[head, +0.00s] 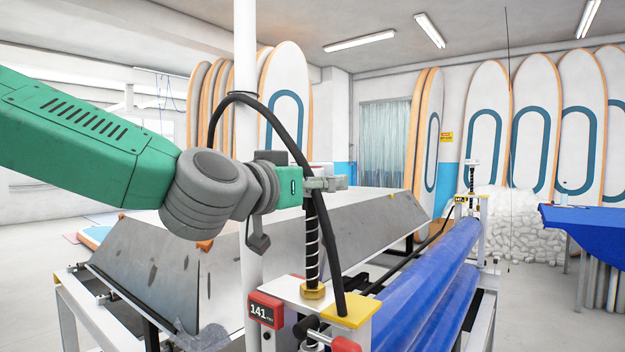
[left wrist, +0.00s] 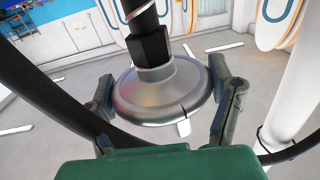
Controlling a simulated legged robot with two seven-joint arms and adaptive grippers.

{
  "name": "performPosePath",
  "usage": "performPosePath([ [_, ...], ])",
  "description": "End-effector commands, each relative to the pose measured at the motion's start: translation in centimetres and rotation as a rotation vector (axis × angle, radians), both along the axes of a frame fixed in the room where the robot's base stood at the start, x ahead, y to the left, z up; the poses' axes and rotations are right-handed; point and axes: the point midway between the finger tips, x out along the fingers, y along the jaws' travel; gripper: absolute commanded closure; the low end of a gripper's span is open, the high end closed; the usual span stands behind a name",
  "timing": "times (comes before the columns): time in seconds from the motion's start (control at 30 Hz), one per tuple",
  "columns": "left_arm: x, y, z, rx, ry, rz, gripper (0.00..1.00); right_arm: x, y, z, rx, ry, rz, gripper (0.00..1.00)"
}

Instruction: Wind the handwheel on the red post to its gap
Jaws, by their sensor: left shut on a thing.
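The near post, with a red readout (head: 265,310) showing 141, stands at the bottom centre of the head view. Its threaded spindle (head: 312,245) rises upright from a brass nut (head: 313,291). My left gripper (head: 325,184) is at the top of this spindle. In the left wrist view the grey round handwheel (left wrist: 160,98) lies between the two fingers, which are closed on its rim from both sides. A black hub and the spindle run through its middle. In the head view the wheel is largely hidden by the fingers. My right gripper is not in view.
A black hose (head: 292,140) arches close around my left wrist to the post's yellow cap (head: 352,311). A white pole (head: 246,90) stands just behind the wrist.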

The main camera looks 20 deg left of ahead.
Motion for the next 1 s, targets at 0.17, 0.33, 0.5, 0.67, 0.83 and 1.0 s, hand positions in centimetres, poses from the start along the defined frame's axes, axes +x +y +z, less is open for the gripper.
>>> performPosePath([
  [0.17, 0.0, 0.0, 0.1, 0.001, -0.004, 0.006, 0.53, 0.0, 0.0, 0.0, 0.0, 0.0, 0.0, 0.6],
  [0.33, 0.0, 0.0, 0.1, 0.001, -0.004, 0.006, 0.07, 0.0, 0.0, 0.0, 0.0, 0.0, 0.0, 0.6],
  [0.5, 0.0, 0.0, 0.1, 0.001, -0.003, 0.005, 0.04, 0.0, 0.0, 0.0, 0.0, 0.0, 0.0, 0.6],
  [0.67, -0.3, 0.0, 0.2, 0.001, -0.004, 0.004, 0.04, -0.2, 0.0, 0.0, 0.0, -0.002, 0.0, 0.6],
  [0.83, -2.2, 0.6, 0.1, 0.001, -0.004, 0.003, 0.04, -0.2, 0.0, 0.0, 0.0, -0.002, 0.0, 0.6],
  [1.0, -5.9, 1.6, 0.1, 0.001, -0.005, 0.003, 0.04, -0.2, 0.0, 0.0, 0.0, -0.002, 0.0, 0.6],
])
